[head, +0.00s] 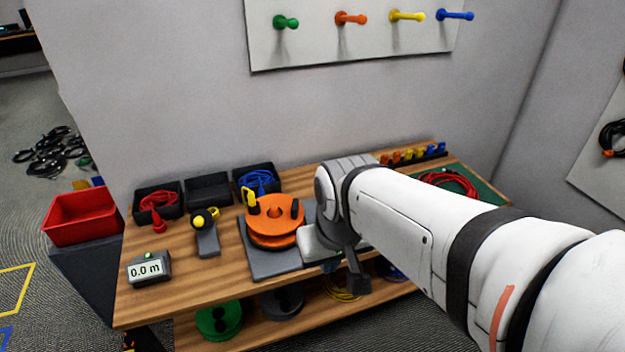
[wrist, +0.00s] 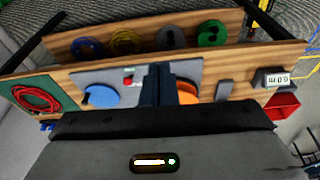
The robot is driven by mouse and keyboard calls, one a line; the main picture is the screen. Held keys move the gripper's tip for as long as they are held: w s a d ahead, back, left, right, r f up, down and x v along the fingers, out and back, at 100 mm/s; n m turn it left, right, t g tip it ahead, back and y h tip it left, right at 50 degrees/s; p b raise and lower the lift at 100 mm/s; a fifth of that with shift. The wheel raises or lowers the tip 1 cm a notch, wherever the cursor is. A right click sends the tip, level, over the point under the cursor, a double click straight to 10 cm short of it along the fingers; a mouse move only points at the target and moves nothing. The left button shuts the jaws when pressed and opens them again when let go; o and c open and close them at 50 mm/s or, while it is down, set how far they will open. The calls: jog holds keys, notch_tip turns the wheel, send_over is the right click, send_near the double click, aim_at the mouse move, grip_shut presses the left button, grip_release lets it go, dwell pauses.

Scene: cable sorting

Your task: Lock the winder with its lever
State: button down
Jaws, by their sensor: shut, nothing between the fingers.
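The winder has an orange reel (head: 272,220) on a grey base plate (head: 270,264), with a yellow knob (head: 251,199) and a dark post (head: 295,208) on top. In the wrist view the orange reel (wrist: 188,90) is partly hidden behind my fingers. A small red part (wrist: 128,80) shows on the grey plate beside a blue disc (wrist: 100,96); I cannot tell whether it is the lever. My gripper (wrist: 158,84) is shut and empty; in the head view it points down near the table's front edge, right of the reel. My arm hides the plate's right part.
Black bins with red (head: 157,201) and blue (head: 257,182) cables stand at the back. A meter (head: 148,268) and a grey stand (head: 207,240) are to the left. A red bin (head: 80,217) is beyond the left edge. Spools (head: 219,318) lie on the lower shelf.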

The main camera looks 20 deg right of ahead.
jog(key=shift+s+a, duration=0.1)
jog(key=shift+s, duration=0.05)
jog(key=w+d+f+m+g+y+b, duration=0.1)
jog(key=w+d+f+m+y+b, duration=0.3)
jog(key=f, duration=0.3)
jog(key=w+d+f+m+y+b, duration=0.2)
jog(key=f+m+y+b, duration=0.1)
jog(key=f+m+b, duration=0.3)
jog(key=w+d+f+m+t+b, duration=0.1)
jog(key=d+f+m+t+b, duration=0.1)
jog(key=d, duration=0.4)
jog(key=w+d+f+m+t+y+b, duration=0.1)
jog(key=d+f+m+t+b, duration=0.1)
jog(key=d+f+m+t, duration=0.1)
jog(key=w+d+f+m+t+y+b, duration=0.1)
jog(key=d+m+t, duration=0.4)
jog(key=d, duration=0.5)
jog(key=shift+w+f+m+b, duration=0.5)
jog(key=shift+f+m+b, duration=0.2)
jog(key=shift+f, duration=0.25)
